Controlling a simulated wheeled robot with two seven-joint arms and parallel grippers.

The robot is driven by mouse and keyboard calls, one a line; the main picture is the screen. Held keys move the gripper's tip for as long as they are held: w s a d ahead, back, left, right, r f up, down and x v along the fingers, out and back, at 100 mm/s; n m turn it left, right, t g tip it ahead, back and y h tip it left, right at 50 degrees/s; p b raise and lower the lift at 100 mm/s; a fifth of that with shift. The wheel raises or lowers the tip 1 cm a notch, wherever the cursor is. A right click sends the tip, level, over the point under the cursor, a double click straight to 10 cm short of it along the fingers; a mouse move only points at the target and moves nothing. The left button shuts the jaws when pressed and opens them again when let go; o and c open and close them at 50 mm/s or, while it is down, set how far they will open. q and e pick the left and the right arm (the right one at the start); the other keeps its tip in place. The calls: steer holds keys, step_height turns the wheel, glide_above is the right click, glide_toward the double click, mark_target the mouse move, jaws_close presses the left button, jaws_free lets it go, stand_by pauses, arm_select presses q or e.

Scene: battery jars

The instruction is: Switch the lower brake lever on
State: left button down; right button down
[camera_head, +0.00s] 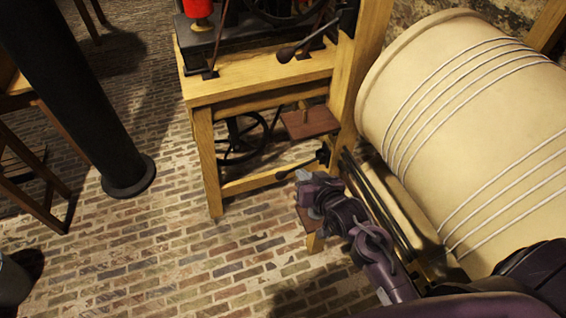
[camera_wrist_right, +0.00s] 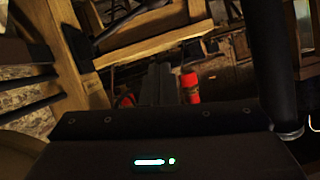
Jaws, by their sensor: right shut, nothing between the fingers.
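The lower brake lever (camera_head: 298,168) is a dark rod with a rounded knob, low on the wooden frame, its pivot near the frame's right post. It points left and slightly down. My right gripper (camera_head: 302,177) is just below and beside the lever; whether they touch cannot be told. In the right wrist view its fingers (camera_wrist_right: 160,84) are together and empty. A dark rod (camera_wrist_right: 130,20) crosses the top left of that view, probably the lower lever. A similar upper lever (camera_head: 300,45) sits on the frame's top beam. My left gripper is out of view.
The wooden frame (camera_head: 262,80) stands ahead, with a brown board (camera_head: 310,122) above the lower lever. A big rope-wound drum (camera_head: 440,90) fills the right. A black pillar (camera_head: 85,95) stands left. Brick floor (camera_head: 150,240) is open at front left.

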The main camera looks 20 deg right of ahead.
steer(key=p, duration=0.1)
glide_above(285, 175)
step_height(285, 175, down, 4)
steer(key=f, duration=0.1)
steer(key=s+f, duration=0.1)
steer(key=f, duration=0.1)
steer(key=shift+a+f+p, duration=0.1)
steer(key=shift+f+p, duration=0.15)
steer(key=shift+p, duration=0.05)
steer(key=shift+s, duration=0.1)
step_height(285, 175, down, 3)
steer(key=shift+r+n+h+b, duration=0.2)
steer(key=shift+n+h+b, duration=0.25)
steer(key=shift+b, duration=0.2)
steer(key=shift+d+f, duration=0.2)
steer(key=shift+f, duration=0.1)
